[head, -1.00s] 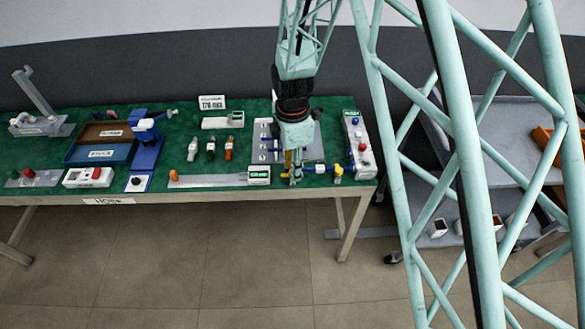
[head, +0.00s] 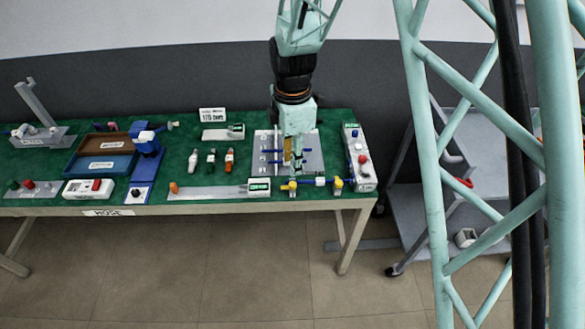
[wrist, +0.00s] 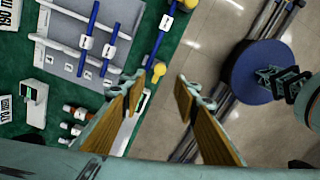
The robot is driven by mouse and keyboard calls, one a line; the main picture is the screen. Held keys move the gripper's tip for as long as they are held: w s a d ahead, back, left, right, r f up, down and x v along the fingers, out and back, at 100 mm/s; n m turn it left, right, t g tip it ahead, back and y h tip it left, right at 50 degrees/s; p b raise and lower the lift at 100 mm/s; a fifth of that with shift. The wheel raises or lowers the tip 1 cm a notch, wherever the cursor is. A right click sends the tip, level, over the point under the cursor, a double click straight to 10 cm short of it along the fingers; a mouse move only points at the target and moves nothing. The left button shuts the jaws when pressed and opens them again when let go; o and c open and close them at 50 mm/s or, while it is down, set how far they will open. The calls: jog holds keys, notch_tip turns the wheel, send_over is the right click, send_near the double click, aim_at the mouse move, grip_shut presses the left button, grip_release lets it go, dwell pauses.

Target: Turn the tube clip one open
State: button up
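The tube clips seem to be on a grey panel (head: 312,155) at the right of the green bench, where blue tubes (wrist: 90,25) with white tags run across it in the wrist view. The tags are too small to read, so I cannot tell which clip is number one. At the panel's front edge a blue tube (wrist: 160,42) has yellow ends (wrist: 158,68). My gripper (wrist: 160,85) is open and empty, its tan-padded fingers apart, with that yellow end just beyond the left fingertip. In the head view my gripper (head: 292,160) hangs over the panel and hides part of it.
A control box (head: 359,158) with coloured buttons stands right of the panel. Bottles (head: 211,159) stand to the left, with a white display box (head: 259,187) in front. A grey cart (head: 425,220) is beyond the bench's right end. Floor in front is clear.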

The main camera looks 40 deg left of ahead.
jog(key=shift+r, duration=1.2)
jog(key=shift+d+r, duration=0.1)
jog(key=shift+r, duration=0.05)
